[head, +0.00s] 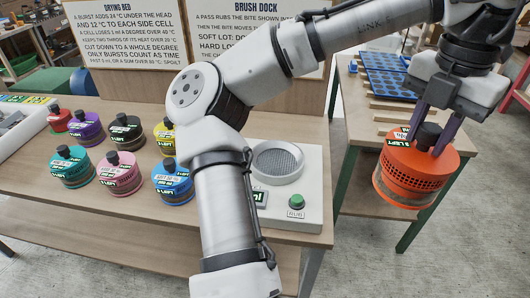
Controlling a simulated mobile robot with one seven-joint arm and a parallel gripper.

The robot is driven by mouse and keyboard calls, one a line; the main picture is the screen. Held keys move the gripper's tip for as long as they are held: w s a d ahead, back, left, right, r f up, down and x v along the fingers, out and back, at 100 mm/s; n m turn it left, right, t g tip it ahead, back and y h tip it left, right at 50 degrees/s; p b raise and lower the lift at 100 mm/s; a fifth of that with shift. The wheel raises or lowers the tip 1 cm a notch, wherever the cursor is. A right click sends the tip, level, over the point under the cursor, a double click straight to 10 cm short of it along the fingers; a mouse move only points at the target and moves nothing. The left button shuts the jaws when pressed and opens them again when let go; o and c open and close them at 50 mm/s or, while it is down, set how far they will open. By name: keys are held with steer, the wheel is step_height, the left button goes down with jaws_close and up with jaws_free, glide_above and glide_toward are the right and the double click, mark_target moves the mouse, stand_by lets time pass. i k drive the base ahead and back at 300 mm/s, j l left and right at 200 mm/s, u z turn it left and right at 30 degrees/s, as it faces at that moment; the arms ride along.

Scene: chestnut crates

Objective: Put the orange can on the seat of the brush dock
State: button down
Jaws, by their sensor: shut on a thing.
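My gripper (436,128) is at the right, pointing down, with its purple fingers shut on the black knob of the orange can (412,186). The orange can hangs tilted slightly in the air, in front of the side table with the blue trays. The brush dock (307,165) is a pale box on the wooden bench, left of the can. Its round seat (278,162) has a grey mesh-like surface and looks empty. A green button (297,201) sits at the dock's front right. My arm hides the dock's left part.
Several colored cans, including a teal can (72,168), a pink can (120,175) and a blue can (172,183), stand on the bench (90,218) at left. Two signboards (130,40) stand behind. A side table (360,130) holds blue trays (385,78).

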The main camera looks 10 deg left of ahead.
mark_target(276, 163)
steer(key=i+j, duration=0.25)
steer(key=j, duration=0.2)
steer(key=i+j, duration=0.25)
steer(key=j, duration=0.15)
steer(key=i+j, duration=0.25)
steer(key=j, duration=0.2)
